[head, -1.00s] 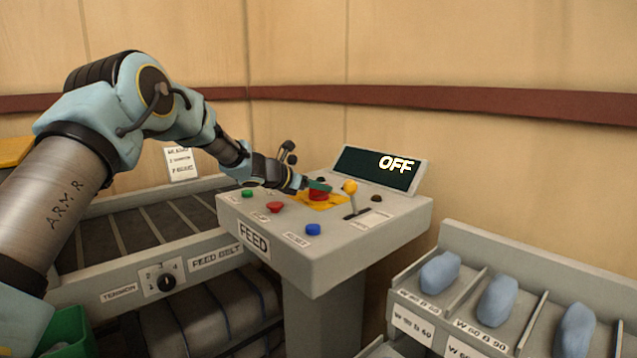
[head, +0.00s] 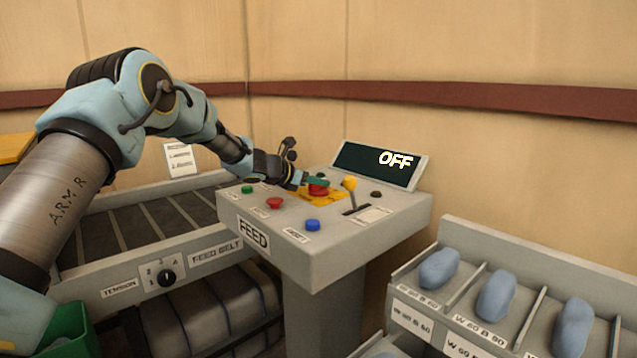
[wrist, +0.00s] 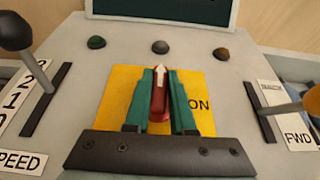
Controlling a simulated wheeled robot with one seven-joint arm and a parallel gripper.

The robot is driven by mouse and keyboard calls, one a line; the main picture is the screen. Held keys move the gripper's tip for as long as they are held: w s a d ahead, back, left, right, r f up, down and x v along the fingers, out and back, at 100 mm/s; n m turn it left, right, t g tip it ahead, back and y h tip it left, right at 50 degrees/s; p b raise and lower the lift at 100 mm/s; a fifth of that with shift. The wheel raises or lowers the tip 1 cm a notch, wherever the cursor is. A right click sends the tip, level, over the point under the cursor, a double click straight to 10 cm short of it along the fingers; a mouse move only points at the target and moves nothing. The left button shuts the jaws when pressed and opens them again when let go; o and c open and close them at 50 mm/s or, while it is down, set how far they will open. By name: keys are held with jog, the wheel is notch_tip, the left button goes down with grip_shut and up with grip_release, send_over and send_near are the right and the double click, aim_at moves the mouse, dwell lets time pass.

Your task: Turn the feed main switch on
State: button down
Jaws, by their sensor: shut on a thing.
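The feed console (head: 325,262) stands in the middle of the head view. Its red main switch (head: 318,191) sits on a yellow plate (wrist: 118,88). In the wrist view the red switch handle (wrist: 160,112) carries a white arrow pointing up the picture, away from the palm. The word ON is printed to the right of the handle. My gripper (wrist: 160,76) has its green fingers on both sides of the handle and is shut on it. The console display (head: 376,164) reads OFF.
A yellow-knobbed lever (head: 350,185) stands close right of the switch. A black-knobbed speed lever (wrist: 15,35) stands on the left in the wrist view. Green (head: 247,189), red (head: 274,203) and blue (head: 312,225) buttons line the console's near side. Blue pillows (head: 497,297) lie in bins at right.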

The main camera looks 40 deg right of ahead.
jog(key=shift+r+p, duration=0.1)
jog(key=shift+p, duration=0.3)
jog(key=shift+r+m+g+p, duration=0.15)
jog(key=shift+m+g+p, duration=0.45)
jog(key=shift+p, duration=0.45)
jog(key=shift+w+m+g+p, duration=0.1)
jog(key=shift+m+g+p, duration=0.55)
jog(key=shift+p, duration=0.4)
jog(key=shift+f+m+g+y+p, duration=0.2)
jog(key=shift+m+g+y, duration=0.15)
jog(key=shift+m+g, duration=0.25)
jog(key=shift+f+m+g+y+p, duration=0.15)
jog(key=shift+m+g+y, duration=0.25)
jog(key=shift+g, duration=0.25)
jog(key=shift+m+g, duration=0.35)
jog(key=shift+g, duration=0.05)
jog(key=shift+r+m+g+y+b, duration=0.1)
jog(key=shift+m+g+y+b, duration=0.3)
jog(key=shift+m, duration=0.1)
jog(key=c, duration=0.8)
grip_release()
jog(key=shift+o, duration=0.2)
